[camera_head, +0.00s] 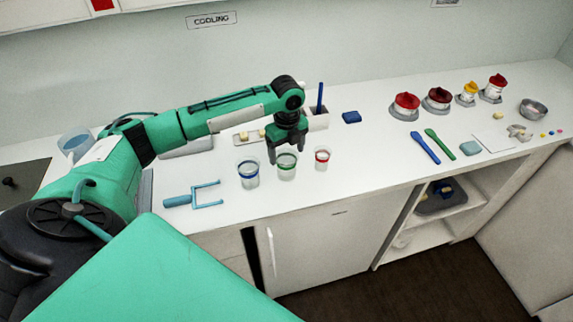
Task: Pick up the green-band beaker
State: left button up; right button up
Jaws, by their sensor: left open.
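The green-band beaker (287,171) is a small clear cup with a green ring, upright on the white counter. It stands between a blue-band beaker (248,176) on its left and a red-band beaker (322,160) on its right. My left gripper (287,155) points down over the green-band beaker, open, with its fingertips near the rim. One finger shows on the left and one on the right of the beaker's top. I cannot tell whether they touch it. My right gripper is not in view.
A blue two-pronged tool (193,196) lies left of the beakers. A holder (317,119) with a blue stick stands behind them. Blue and green spoons (440,144) lie to the right, with several lidded jars (405,107) behind. The counter between the red-band beaker and spoons is clear.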

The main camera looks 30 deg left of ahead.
aim_at(287, 162)
pick_arm(q)
notch_tip(287, 162, down, 4)
jog(key=shift+f+p, duration=0.1)
jog(key=shift+p, duration=0.95)
jog(key=shift+f, duration=0.6)
jog(key=c, duration=0.6)
jog(key=shift+c, duration=0.3)
jog(key=shift+r, duration=0.15)
